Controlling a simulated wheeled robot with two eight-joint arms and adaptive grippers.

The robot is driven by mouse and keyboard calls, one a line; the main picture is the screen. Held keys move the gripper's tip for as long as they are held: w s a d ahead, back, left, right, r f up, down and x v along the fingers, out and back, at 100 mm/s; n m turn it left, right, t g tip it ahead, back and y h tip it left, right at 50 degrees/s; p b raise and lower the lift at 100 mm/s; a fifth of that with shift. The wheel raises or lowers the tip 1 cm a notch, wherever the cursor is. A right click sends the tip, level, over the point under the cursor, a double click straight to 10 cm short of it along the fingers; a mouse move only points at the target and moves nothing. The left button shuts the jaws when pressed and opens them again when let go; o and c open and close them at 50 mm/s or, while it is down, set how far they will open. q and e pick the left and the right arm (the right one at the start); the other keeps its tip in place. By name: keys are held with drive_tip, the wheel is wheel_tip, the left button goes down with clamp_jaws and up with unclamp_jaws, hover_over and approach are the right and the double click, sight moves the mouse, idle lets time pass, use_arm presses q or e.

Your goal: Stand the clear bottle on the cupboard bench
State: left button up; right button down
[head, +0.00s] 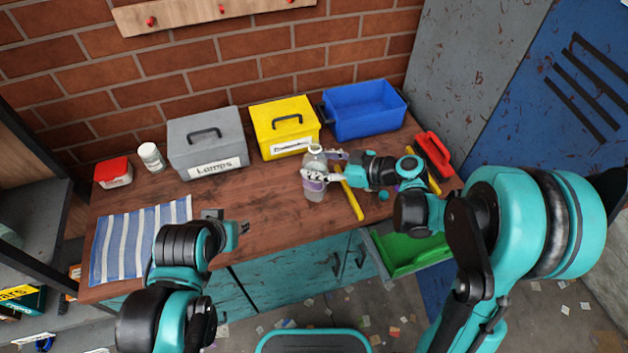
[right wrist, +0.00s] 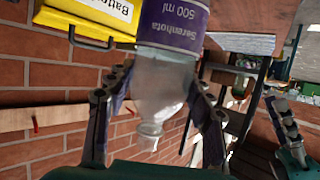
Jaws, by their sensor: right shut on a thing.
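The clear bottle (head: 312,188) with a purple label is upright over the wooden bench (head: 262,205), at its middle. My right gripper (head: 322,175) is shut on the bottle from the right. In the right wrist view the bottle (right wrist: 158,85) appears neck down in the picture, between the two fingers of the right gripper (right wrist: 153,112). I cannot tell whether its base touches the bench. My left gripper (head: 228,226) is over the bench's front edge, apart from the bottle; its fingers are too unclear to tell open from shut.
Grey (head: 206,140), yellow (head: 284,125) and blue (head: 363,108) boxes stand along the back. A white jar (head: 151,157) and a red-lidded tub (head: 113,173) are at back left. A striped cloth (head: 140,235) lies left. A yellow bar (head: 350,196) lies near the bottle. A green drawer (head: 408,252) is open below.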

drive_tip(key=shift+s+a+f, duration=0.3)
drive_tip(key=shift+a+f, duration=0.1)
drive_tip(key=shift+f, duration=0.05)
wheel_tip(320, 180, down, 4)
drive_tip(key=shift+r+b, duration=0.1)
drive_tip(key=shift+b, duration=1.1)
drive_tip(key=shift+r, duration=0.1)
drive_tip(key=c, duration=0.6)
unclamp_jaws()
drive_tip(key=shift+d, duration=0.15)
